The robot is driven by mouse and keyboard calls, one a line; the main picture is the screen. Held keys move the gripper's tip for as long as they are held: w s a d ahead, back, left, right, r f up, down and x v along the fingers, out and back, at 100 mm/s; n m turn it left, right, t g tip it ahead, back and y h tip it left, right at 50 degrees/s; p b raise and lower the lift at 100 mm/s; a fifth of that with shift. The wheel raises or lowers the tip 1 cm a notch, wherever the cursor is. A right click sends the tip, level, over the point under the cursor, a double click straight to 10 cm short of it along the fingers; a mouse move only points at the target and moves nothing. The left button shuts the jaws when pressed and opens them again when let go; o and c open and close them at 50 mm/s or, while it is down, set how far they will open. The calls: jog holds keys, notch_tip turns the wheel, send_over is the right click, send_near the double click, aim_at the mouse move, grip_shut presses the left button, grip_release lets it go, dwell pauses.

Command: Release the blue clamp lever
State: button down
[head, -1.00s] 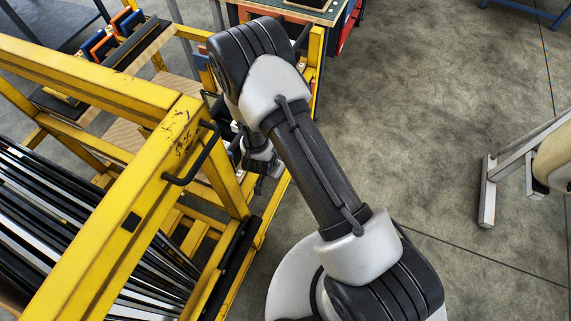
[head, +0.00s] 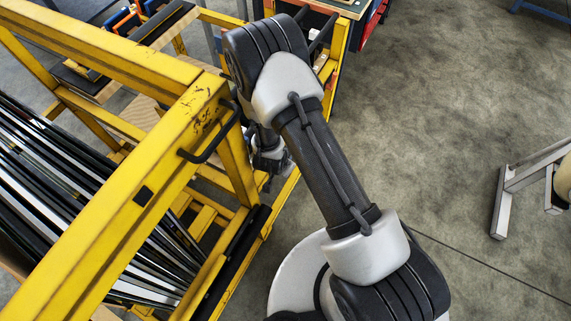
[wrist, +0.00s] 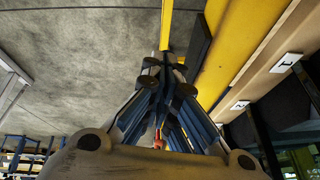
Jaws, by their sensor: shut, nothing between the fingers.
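My gripper (wrist: 165,68) is in the middle of the wrist view, its fingers close together with nothing seen between them. In the head view my gripper (head: 268,182) is small and partly hidden beneath my arm, beside the yellow trolley's (head: 180,110) right-hand end post. Blue and orange parts (head: 122,20) sit on the trolley at the top left, apart from my gripper. I cannot tell whether the blue clamp lever is among them. No blue lever is clearly seen at my fingertips.
A black handle (head: 207,150) sticks out from the trolley near my arm. Long black and white strips (head: 60,185) lie in the trolley. A workbench (head: 345,8) stands behind it. A grey metal stand (head: 505,200) is at right, with open floor (head: 440,120) between.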

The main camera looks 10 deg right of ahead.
notch_tip(320, 180, up, 10)
dwell(0.7)
dwell(0.4)
jog(key=s+a+r+n+t+y, duration=0.1)
jog(key=a+r+n+y, duration=0.15)
jog(key=r, duration=0.95)
jog(key=s+a+r+n+y, duration=0.1)
jog(key=r+n+y, duration=0.2)
jog(key=r, duration=0.9)
jog(key=s+d+r+n+h, duration=0.1)
jog(key=s+d+r+n, duration=0.1)
jog(key=s+d+r, duration=0.3)
jog(key=s+d+r+n+h, duration=0.1)
jog(key=s+d+r, duration=0.5)
jog(key=s, duration=0.8)
jog(key=shift+d+r+n+g+h, duration=0.2)
jog(key=shift+n+g+h, duration=0.15)
jog(key=shift+h, duration=0.2)
